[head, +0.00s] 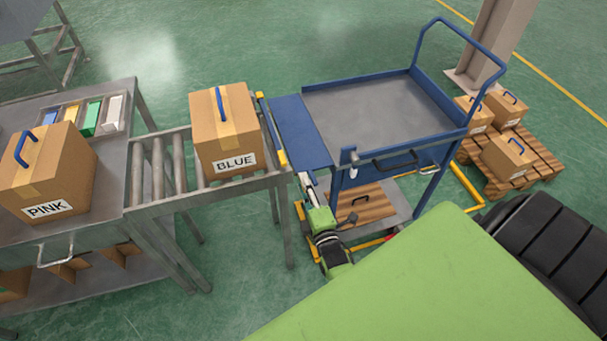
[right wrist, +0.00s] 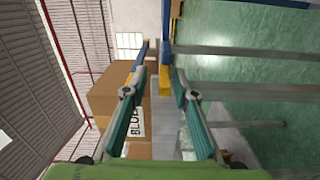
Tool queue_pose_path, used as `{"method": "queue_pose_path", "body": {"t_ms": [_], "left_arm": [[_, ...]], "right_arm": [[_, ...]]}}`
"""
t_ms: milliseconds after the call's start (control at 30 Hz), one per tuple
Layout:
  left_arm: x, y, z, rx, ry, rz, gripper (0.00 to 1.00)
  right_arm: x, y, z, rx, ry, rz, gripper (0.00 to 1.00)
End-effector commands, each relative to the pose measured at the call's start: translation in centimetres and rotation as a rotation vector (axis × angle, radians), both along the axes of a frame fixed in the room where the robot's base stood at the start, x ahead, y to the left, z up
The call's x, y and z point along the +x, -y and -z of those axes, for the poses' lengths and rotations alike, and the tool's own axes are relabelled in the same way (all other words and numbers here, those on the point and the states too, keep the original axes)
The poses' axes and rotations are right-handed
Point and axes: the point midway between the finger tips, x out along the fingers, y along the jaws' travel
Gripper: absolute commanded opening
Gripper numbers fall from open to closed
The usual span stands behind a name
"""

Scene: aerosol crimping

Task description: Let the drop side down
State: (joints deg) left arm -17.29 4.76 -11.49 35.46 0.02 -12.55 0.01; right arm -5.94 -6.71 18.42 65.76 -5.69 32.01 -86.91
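The cart (head: 380,105) has a grey deck and blue walls on its far and right sides. Its blue drop side (head: 298,130) is a flat panel on the left, leaning outward toward the roller conveyor and close to its yellow-marked end. My right gripper (head: 308,183) is low at the near end of that panel, between conveyor and cart. In the right wrist view the gripper (right wrist: 152,88) has its fingers spread, with nothing held. Blue and yellow edges show ahead of the fingers; contact cannot be told. My left gripper is not in view.
A box marked BLUE (head: 222,130) stands on the roller conveyor (head: 160,175). A box marked PINK (head: 48,180) is on the table at left. Boxes sit on a pallet (head: 545,165) at right. The cart deck is empty.

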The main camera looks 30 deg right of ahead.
Motion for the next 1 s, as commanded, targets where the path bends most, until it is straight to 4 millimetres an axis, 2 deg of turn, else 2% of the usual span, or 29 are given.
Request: {"method": "queue_pose_path", "body": {"t_ms": [200, 400, 1000], "left_arm": [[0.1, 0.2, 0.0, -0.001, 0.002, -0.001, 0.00], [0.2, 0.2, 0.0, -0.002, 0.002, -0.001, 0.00], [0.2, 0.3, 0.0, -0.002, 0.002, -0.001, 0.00]], "right_arm": [[-3.8, -1.0, 0.1, 0.000, -0.001, 0.002, 0.26], [-5.7, -1.5, 0.0, 0.000, 0.001, 0.002, 0.26], [-5.9, -1.6, 0.1, 0.005, -0.002, 0.000, 0.26]]}}
